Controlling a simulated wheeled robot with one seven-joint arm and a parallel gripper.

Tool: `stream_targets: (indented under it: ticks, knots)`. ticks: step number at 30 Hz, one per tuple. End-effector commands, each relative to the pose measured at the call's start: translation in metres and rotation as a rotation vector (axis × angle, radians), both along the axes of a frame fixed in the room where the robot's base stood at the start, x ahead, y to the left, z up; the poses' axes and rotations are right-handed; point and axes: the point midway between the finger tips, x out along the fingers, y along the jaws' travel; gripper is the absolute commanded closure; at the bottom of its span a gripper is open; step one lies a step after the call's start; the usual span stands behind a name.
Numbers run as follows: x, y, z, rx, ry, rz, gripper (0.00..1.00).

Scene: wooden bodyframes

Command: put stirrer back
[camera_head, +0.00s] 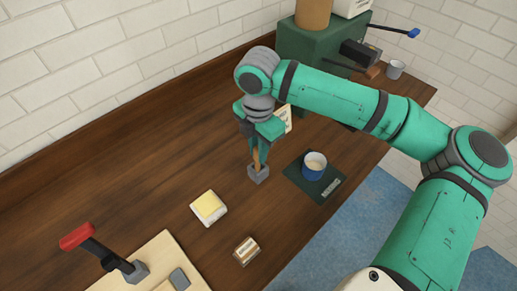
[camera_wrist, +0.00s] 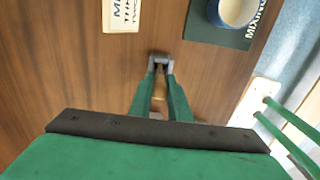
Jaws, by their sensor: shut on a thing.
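The stirrer (camera_head: 256,158) is a thin brown wooden stick, held roughly upright. My gripper (camera_head: 255,147) is shut on it, with the green fingers on either side. In the wrist view the stirrer (camera_wrist: 160,90) shows between the fingertips (camera_wrist: 161,85). A small grey holder (camera_head: 258,174) is at the stirrer's lower end; it also shows in the wrist view (camera_wrist: 160,59). The stirrer's tip is hidden, so I cannot tell whether it is inside the holder or just above it. A blue cup (camera_head: 314,171) with pale contents stands on a dark green mat (camera_head: 330,190) to the right.
A cream card (camera_head: 285,117) stands behind my gripper. A yellow-topped white block (camera_head: 208,208) and a small brown-and-white block (camera_head: 246,251) lie in front. A red-handled lever (camera_head: 78,237) is at front left. A green machine (camera_head: 305,50) stands at the back. The left table is clear.

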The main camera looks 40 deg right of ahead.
Motion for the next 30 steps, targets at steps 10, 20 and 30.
stream_targets:
  ticks: [10,20,30]
  knots:
    - [0.0,0.0,-0.001,0.0,0.0,0.0,0.65]
    - [0.001,0.0,0.021,-0.002,-0.001,-0.001,0.65]
    - [0.001,0.0,0.088,-0.001,-0.001,0.0,0.65]
